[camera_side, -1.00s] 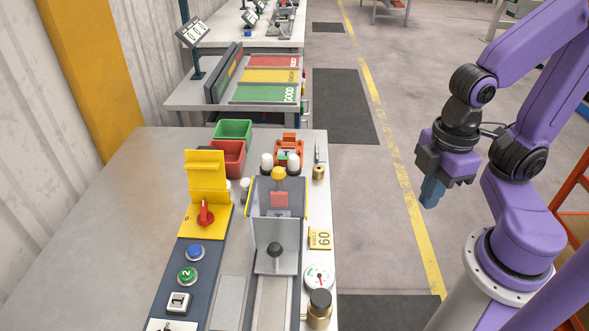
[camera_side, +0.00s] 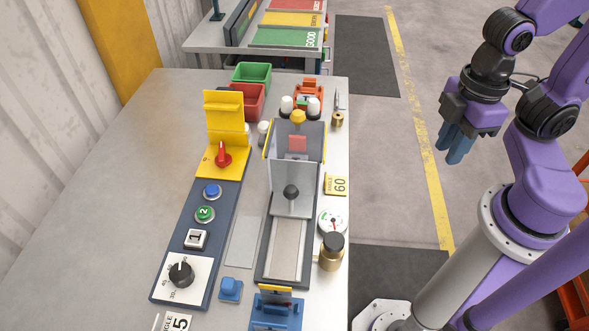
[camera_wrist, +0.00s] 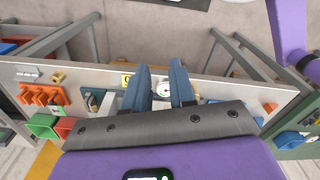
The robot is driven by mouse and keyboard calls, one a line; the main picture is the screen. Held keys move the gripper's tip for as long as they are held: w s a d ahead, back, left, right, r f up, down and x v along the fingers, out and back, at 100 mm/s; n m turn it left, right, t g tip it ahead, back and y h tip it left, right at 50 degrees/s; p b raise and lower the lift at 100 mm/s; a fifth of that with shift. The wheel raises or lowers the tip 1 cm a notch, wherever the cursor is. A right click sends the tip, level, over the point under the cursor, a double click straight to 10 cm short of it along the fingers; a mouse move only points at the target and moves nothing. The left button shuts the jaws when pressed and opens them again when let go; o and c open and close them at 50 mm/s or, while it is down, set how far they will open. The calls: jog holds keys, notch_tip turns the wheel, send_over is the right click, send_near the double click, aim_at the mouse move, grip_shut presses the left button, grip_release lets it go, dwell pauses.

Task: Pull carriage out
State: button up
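The carriage (camera_side: 291,204) is a grey plate with a black knob (camera_side: 291,191), sitting on a long track in the bender, in the side view. A clear guard panel (camera_side: 296,140) stands upright just behind it. The bare track bed (camera_side: 287,250) shows in front of the carriage. My gripper (camera_side: 454,152) has blue fingers and hangs over the floor to the right of the table, well apart from the carriage and holding nothing. In the wrist view, the fingers (camera_wrist: 160,66) are apart; the carriage is not clearly seen there.
A brass cylinder with a black top (camera_side: 331,252), a dial gauge (camera_side: 332,222) and a yellow 60 tag (camera_side: 336,184) line the table's right edge beside the track. A blue fixture (camera_side: 277,311) stands at the track's near end. The space between table and arm is free.

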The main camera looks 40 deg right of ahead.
jog(key=o, duration=0.5)
jog(key=shift+w+a+r, duration=0.1)
jog(key=shift+w+a, duration=0.25)
jog(key=shift+w, duration=0.05)
jog(key=shift+c, duration=0.2)
jog(key=n+t, duration=0.2)
jog(key=n, duration=0.6)
send_near(291, 190)
jog(key=f, duration=0.3)
jog(key=w+f, duration=0.1)
jog(key=f, duration=0.3)
jog(key=w+f, duration=0.1)
jog(key=f, duration=0.3)
jog(key=shift+w+f, duration=0.15)
jog(key=shift+f, duration=0.05)
jog(key=shift+a, duration=0.15)
grip_shut()
